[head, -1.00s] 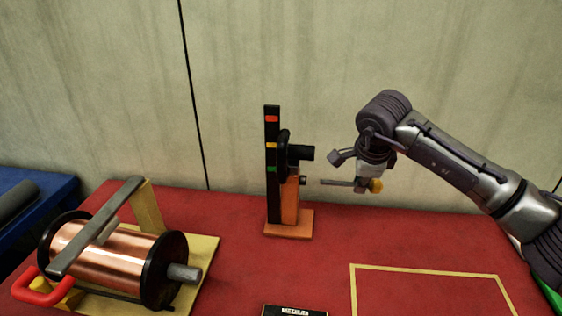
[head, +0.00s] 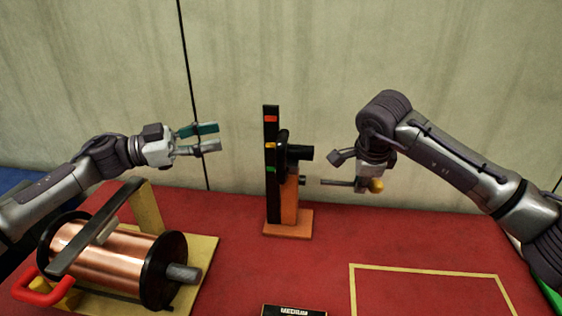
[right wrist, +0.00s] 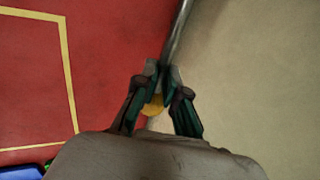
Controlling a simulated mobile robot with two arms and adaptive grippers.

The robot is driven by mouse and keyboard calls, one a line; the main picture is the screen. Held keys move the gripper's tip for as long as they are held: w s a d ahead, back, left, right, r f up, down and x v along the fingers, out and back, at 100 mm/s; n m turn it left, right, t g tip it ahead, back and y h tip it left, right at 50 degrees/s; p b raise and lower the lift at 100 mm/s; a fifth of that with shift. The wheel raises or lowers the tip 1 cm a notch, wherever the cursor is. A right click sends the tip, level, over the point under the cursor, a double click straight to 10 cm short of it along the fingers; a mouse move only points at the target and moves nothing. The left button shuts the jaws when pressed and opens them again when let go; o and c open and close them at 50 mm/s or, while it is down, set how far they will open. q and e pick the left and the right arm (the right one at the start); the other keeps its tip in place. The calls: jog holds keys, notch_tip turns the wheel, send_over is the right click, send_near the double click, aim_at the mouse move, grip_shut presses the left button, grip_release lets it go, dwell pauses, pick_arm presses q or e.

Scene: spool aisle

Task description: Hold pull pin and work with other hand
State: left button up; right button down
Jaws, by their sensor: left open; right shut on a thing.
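The pull pin is a thin grey rod (head: 337,183) with a yellow knob (head: 376,186). My right gripper (head: 364,180) is shut on it, right of the post, and the rod points left. A small gap shows between the rod's tip and the post's side. In the right wrist view the fingers (right wrist: 162,88) close around the pin, the yellow partly hidden. The upright black post (head: 271,196) has red, yellow and green marks, a black knob (head: 299,153) and an orange base (head: 288,223). My left gripper (head: 214,138) is open and empty, left of the post.
A copper spool (head: 112,257) sits in a yellow stand at front left, with a grey bar (head: 93,230) across it and a red handle (head: 38,291). A "MEDIUM" label (head: 294,311) lies at the front. A yellow outlined area (head: 423,270) on the red table is empty.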

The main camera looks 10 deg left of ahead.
aim_at(280, 162)
pick_arm(q)
jog(key=s+d+f+g, duration=0.4)
jog(key=shift+n, duration=0.3)
jog(key=d, duration=0.3)
jog(key=w+d, duration=0.1)
jog(key=d, duration=0.3)
jog(key=w+d, duration=0.1)
jog(key=d, duration=0.3)
jog(key=shift+w+r, duration=0.2)
jog(key=shift+w, duration=0.05)
grip_shut()
